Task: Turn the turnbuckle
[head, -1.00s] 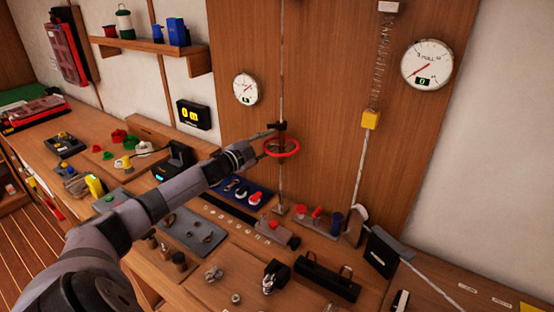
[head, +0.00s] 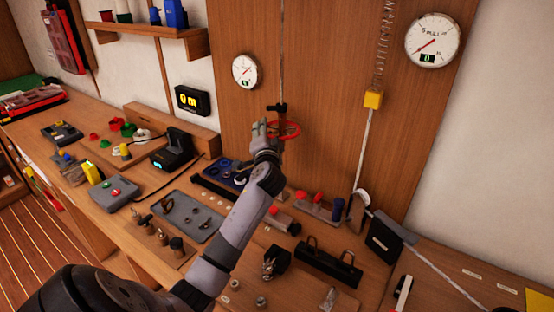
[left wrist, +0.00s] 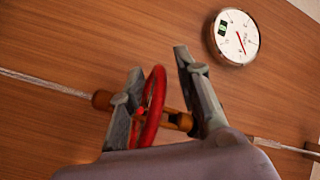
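The turnbuckle has a red ring wheel (head: 286,130) on a thin upright line against the wooden back panel. In the left wrist view its line runs across the picture, with the red ring (left wrist: 152,105) and a brown-orange body (left wrist: 179,121). My left gripper (head: 263,128) is at the left side of the ring in the head view. In the left wrist view the fingers of my left gripper (left wrist: 158,78) are apart, with the red ring between them, nearer the left finger. I cannot tell whether they touch it. My right gripper is not in view.
A round dial (head: 245,71) hangs left of the line, and it also shows in the left wrist view (left wrist: 234,37). A second dial (head: 433,40) hangs right, near a line with a yellow block (head: 373,99). The bench below holds several small fittings and a grey tray (head: 185,216).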

